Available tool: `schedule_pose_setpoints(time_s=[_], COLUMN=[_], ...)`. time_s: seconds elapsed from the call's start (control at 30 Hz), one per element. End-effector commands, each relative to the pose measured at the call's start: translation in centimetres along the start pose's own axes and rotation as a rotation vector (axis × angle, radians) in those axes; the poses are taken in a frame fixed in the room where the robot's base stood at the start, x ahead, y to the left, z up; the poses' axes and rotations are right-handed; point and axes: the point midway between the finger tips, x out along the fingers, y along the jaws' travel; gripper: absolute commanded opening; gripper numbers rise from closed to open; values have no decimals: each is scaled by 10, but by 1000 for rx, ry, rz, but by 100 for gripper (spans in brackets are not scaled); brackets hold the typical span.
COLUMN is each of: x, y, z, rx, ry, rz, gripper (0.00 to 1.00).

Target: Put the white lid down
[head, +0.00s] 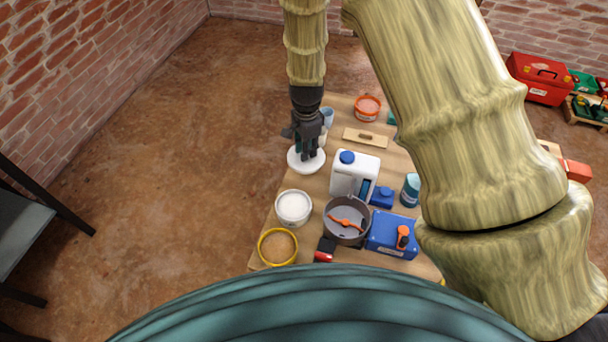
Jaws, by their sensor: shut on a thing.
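The white lid (298,164) is a flat white disc at the left edge of the wooden table. My gripper (309,156) points down over it, with its dark fingers shut on the lid near its middle. The fingers hide part of the lid. I cannot tell whether the lid touches the table top or is a little above it. Part of its left side reaches past the table's left edge in this view.
Near the lid are a white jug with a blue cap (354,175), an open white tub (293,207), a yellow-rimmed tub (277,247), a grey bucket (347,221), a blue case (393,235), a wooden float (365,138) and an orange tub (367,108). The table (268,226) is crowded.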

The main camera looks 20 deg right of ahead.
Motion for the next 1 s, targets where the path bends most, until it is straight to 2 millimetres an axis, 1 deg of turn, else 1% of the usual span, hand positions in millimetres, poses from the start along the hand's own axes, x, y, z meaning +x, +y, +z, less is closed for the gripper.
schedule_pose_setpoints(time_s=[0.3, 0.4, 0.67, 1.0], x=[41, 51, 63, 97], y=[1, 1, 0, 0], z=[0, 0, 0, 0], rx=[0, 0, -1, 0], ry=[-2, -1, -1, -1], rz=[2, 2, 1, 1], gripper=[0, 0, 0, 0])
